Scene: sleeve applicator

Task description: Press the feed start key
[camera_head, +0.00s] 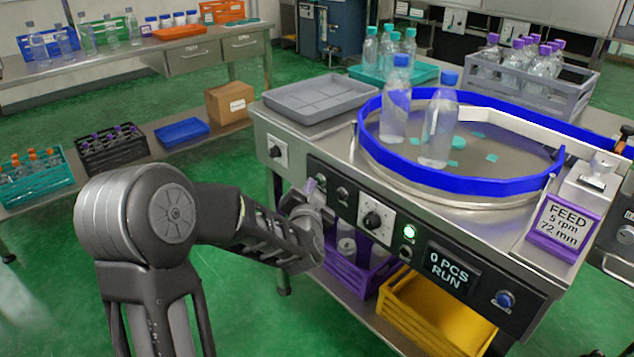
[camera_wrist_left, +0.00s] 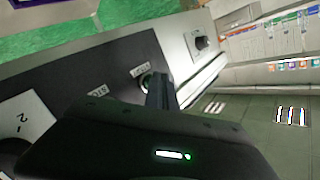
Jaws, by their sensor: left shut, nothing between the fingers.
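The feed start key (camera_wrist_left: 146,82) is a small round key with a pale label on the dark front panel of the machine. My left gripper (camera_wrist_left: 158,88) is shut and empty, with its fingertips right at this key and partly covering it. Whether they touch it or press it in, I cannot tell. In the head view the left gripper (camera_head: 313,190) is at the panel's left end and hides most of the key. A second key (camera_head: 342,193) sits just to its right, and its label reads like STOP in the left wrist view. My right gripper is out of view.
On the panel are a black dial (camera_head: 373,220), a lit green lamp (camera_head: 409,231) and a display (camera_head: 452,271) reading 0 PCS RUN. A turntable with a blue rail (camera_head: 463,188) carries two blue-capped bottles. A purple crate (camera_head: 350,275) stands below the panel.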

